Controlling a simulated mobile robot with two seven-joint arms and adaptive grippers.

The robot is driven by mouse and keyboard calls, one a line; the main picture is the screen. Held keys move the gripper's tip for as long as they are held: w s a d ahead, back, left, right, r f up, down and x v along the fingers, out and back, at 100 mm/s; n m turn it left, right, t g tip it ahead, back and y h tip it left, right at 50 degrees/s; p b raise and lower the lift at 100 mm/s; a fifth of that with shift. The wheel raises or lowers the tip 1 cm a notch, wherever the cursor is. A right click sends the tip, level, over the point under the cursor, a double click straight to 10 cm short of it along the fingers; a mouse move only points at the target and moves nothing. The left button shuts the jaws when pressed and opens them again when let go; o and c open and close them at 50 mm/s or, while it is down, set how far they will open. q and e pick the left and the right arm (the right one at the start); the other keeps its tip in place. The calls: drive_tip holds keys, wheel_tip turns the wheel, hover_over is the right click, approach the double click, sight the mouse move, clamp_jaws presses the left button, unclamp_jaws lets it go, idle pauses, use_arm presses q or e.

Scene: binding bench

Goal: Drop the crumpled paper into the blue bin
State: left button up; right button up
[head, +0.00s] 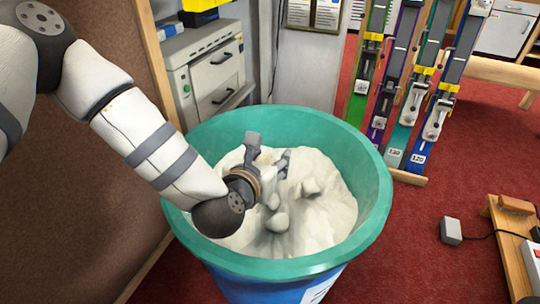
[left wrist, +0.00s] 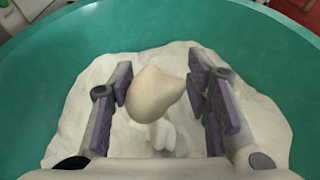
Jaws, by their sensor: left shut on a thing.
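The crumpled paper (left wrist: 155,92) is a cream-white, rounded lump between the two finger pads of my left gripper (left wrist: 160,95) in the left wrist view. In the head view my left gripper (head: 270,157) reaches down inside the rim of the blue bin (head: 372,215), over its contents. I cannot clearly tell the held paper from the pale lumps there. The bin has a green-teal rim and inner wall and a blue outside. The inner wall also shows in the left wrist view (left wrist: 45,60). My right gripper is not in view.
A pale, wrinkled mass (head: 325,215) fills the bin's inside. A grey drawer cabinet (head: 208,72) stands behind it. A low wooden bench (head: 510,240) with a power strip is at right.

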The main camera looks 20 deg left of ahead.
sight(266, 161)
use_arm(q)
drive_tip(key=o, duration=0.8)
drive_tip(key=shift+r, duration=0.1)
drive_tip(key=shift+o, duration=0.2)
drive_tip(key=v, duration=0.7)
drive_tip(key=shift+s+r, duration=0.1)
drive_tip(key=shift+s, duration=0.15)
